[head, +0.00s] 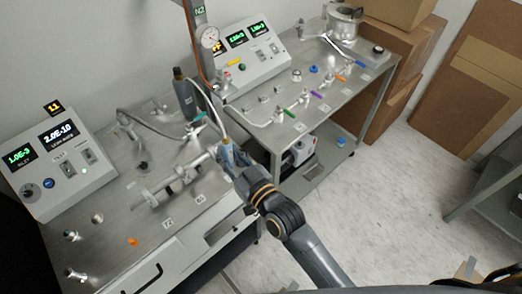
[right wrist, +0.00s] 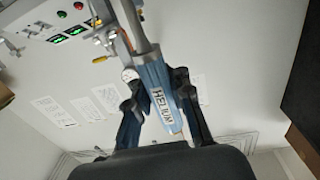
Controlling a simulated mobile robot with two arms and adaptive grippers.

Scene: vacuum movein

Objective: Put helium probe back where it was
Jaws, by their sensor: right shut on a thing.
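The helium probe (right wrist: 158,92) is a blue-grey handle with a white HELIUM label, seen in the right wrist view. My right gripper (right wrist: 160,115) is shut on it, with a dark finger on each side of the handle. In the head view my right gripper (head: 226,158) is over the right end of the left bench, near the gap between the benches. The probe is mostly hidden there by the gripper, and a pale hose (head: 217,112) rises from it. My left gripper is not in view.
The left bench (head: 122,215) carries a control box (head: 58,160), a metal pipe assembly (head: 170,182) and a dark upright cylinder (head: 184,97).

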